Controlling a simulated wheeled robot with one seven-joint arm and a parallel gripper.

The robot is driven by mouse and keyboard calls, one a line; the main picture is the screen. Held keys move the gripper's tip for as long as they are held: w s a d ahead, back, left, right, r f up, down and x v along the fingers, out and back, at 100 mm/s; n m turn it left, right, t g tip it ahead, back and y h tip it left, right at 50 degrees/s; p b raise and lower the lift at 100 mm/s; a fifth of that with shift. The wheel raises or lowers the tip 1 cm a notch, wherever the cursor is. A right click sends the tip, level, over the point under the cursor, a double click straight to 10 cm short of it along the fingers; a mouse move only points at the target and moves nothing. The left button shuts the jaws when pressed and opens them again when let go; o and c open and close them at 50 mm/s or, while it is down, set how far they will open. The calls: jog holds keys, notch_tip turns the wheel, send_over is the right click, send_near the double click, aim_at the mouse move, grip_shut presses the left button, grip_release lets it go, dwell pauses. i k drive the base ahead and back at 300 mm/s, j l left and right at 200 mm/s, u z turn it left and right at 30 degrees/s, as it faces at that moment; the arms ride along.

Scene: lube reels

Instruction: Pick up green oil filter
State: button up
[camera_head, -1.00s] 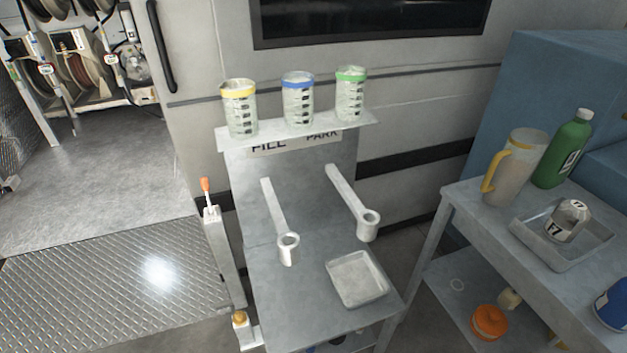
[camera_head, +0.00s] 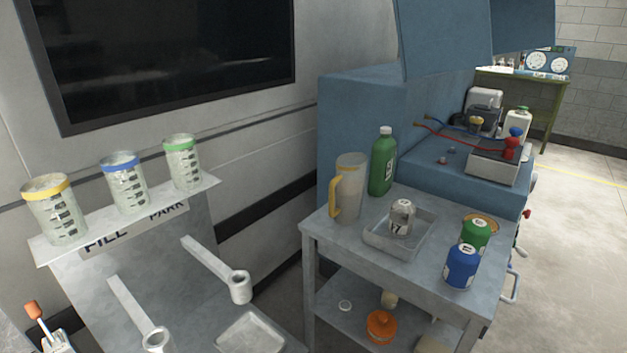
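The green oil filter (camera_head: 474,236) is a short green can with a pale label. It stands on the grey cart top (camera_head: 335,238) near its right end. A blue can (camera_head: 461,267) stands just in front of it and hides its lower part. A round orange-rimmed thing shows right behind it. My gripper is not in view, so its state does not show.
On the cart are a shallow tray (camera_head: 380,243) holding a white can (camera_head: 401,219), a yellow-handled jug (camera_head: 349,187) and a green bottle (camera_head: 383,161). A blue cabinet (camera_head: 350,110) stands behind. Open floor (camera_head: 580,240) lies at the right.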

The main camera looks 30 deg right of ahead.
aim_at(475, 233)
jog(key=z, duration=1.25)
jog(key=k+j+u, duration=0.1)
jog(key=k+j, duration=0.35)
jog(key=j, duration=0.1)
